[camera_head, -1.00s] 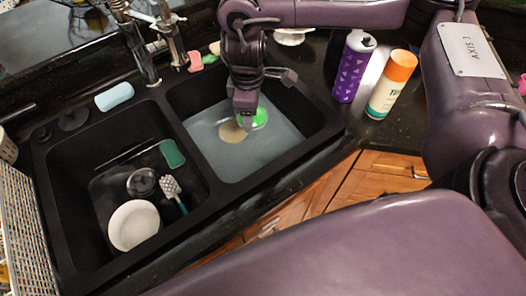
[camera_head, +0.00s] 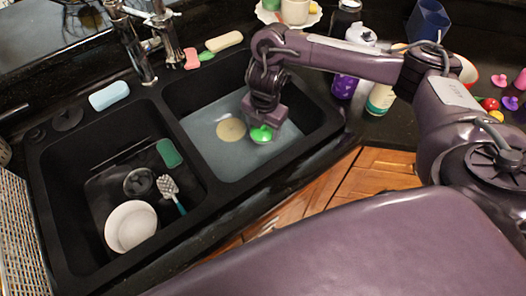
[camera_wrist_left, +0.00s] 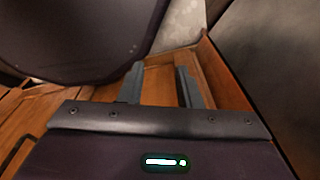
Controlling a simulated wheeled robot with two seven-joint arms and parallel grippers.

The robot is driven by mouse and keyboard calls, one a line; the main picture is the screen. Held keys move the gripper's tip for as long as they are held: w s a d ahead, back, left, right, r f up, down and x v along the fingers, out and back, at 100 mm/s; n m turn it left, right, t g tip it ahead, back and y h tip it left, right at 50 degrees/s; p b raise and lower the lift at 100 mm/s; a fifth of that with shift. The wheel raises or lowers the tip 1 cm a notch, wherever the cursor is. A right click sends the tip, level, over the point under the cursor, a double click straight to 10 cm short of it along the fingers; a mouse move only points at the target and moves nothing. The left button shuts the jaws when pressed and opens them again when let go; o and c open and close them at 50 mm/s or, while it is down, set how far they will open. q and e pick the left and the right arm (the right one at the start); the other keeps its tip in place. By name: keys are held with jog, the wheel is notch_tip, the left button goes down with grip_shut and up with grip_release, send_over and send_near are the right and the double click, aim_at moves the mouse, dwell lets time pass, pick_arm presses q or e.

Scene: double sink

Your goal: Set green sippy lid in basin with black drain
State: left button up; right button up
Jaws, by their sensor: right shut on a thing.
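The green sippy lid (camera_head: 261,135) shows in the head view at the tips of my right gripper (camera_head: 263,125). The gripper is shut on it, over the right basin (camera_head: 290,157), which holds cloudy water and a pale round disc (camera_head: 231,129). The left basin (camera_head: 75,225) has a black drain (camera_head: 139,181). In it are a white bowl (camera_head: 131,226), a brush (camera_head: 170,190) and a green sponge (camera_head: 169,153). My left gripper (camera_wrist_left: 160,83) shows only in the left wrist view, its fingers apart and nothing between them.
A divider (camera_head: 190,150) separates the basins. The faucet (camera_head: 135,50) stands behind them. A blue sponge (camera_head: 109,95) lies on the back rim. Wooden cabinets lie below.

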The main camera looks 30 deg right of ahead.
aim_at(265, 138)
notch_tip(265, 138, down, 13)
jog(key=b, duration=0.5)
jog(key=shift+b, duration=0.35)
pick_arm(q)
notch_tip(265, 138, down, 9)
jog(key=b, duration=0.2)
jog(key=shift+a, duration=0.25)
pick_arm(e)
jog(key=shift+f, duration=1.95)
jog(key=shift+f+b, duration=0.2)
jog(key=shift+b, duration=0.1)
jog(key=o, duration=1)
jog(key=shift+c, duration=0.2)
notch_tip(265, 138, up, 12)
jog(key=p, duration=0.6)
jog(key=shift+s+d+p, duration=0.15)
jog(key=shift+p, duration=0.15)
pick_arm(q)
notch_tip(265, 138, up, 7)
jog(key=shift+f, duration=0.2)
pick_arm(e)
jog(key=shift+s+r, duration=0.1)
jog(key=shift+r, duration=0.15)
